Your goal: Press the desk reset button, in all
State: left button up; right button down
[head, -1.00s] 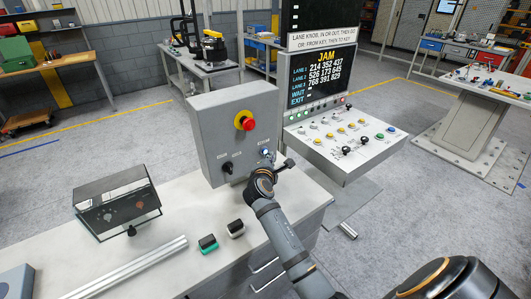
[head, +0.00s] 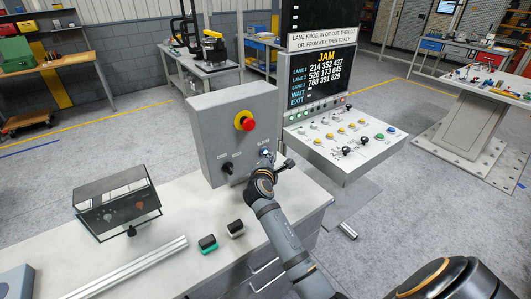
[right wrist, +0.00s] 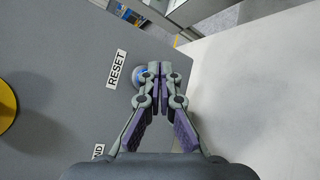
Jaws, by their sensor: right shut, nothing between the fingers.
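The grey control box (head: 205,130) stands on the bench, with a red mushroom button (head: 246,122) on a yellow base. The small blue reset button (head: 265,151) is at the right of its front. In the right wrist view the blue button (right wrist: 138,82) sits beside the RESET label (right wrist: 117,69), partly hidden behind my fingers. My right gripper (right wrist: 160,70) is shut and empty, with its tips in front of the button's right part. I cannot tell whether they touch it. In the head view the right gripper (head: 268,160) is close to the box front. My left gripper is out of view.
A black selector knob (head: 227,168) is on the box, left of the button. A console (head: 350,165) with several buttons and a screen reading JAM (head: 322,72) stands at the right. A clear-covered case (head: 118,205) and two small blocks are on the bench.

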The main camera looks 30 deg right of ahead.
jog(key=shift+w, duration=0.15)
jog(key=shift+w, duration=0.3)
jog(key=shift+w, duration=0.45)
dwell(0.7)
dwell(0.3)
jog(key=shift+s+p, duration=0.75)
jog(key=shift+s, duration=0.15)
